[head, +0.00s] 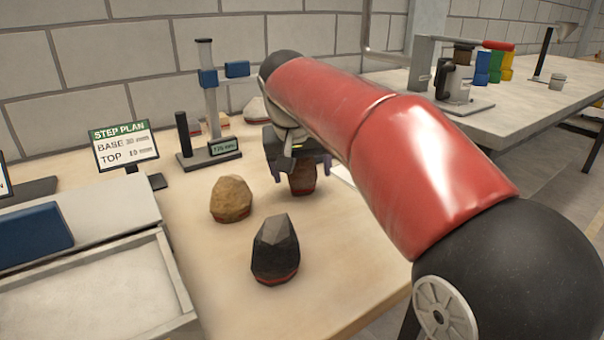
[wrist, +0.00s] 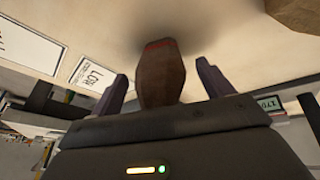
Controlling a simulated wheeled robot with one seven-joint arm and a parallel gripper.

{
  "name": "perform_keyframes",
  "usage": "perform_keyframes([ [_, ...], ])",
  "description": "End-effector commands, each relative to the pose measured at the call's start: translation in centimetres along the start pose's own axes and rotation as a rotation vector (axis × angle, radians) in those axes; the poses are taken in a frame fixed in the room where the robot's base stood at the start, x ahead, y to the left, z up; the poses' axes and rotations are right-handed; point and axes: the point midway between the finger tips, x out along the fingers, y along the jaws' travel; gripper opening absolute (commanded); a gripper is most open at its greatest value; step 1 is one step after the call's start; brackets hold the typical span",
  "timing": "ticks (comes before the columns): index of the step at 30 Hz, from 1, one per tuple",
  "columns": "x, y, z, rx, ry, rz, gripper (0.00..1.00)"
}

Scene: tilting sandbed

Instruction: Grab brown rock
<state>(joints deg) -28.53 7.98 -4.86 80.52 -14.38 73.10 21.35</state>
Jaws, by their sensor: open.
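The brown rock (head: 302,178) stands on the wooden table below my gripper (head: 298,165) in the head view. It is dark brown with a red band near its base, and my gripper partly hides its top. In the wrist view the brown rock (wrist: 161,75) lies between the two dark fingers of my gripper (wrist: 160,85). The fingers are open, with a visible gap on each side of the rock.
A tan rock (head: 231,199) and a dark grey rock (head: 275,250) stand on the table nearby. A height gauge (head: 212,110) stands behind, beside a step plan sign (head: 124,145). A sand tray (head: 170,265) is at the left. Bare table (head: 340,265) lies at the front right.

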Motion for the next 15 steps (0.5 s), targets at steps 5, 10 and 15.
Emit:
perform_keyframes([
  [5,-0.01,0.00,-0.01,0.000,0.000,0.000,0.80],
  [10,-0.02,-0.01,-0.02,0.000,0.000,0.000,0.57],
  [15,-0.03,-0.01,-0.02,0.000,0.000,0.000,0.35],
])
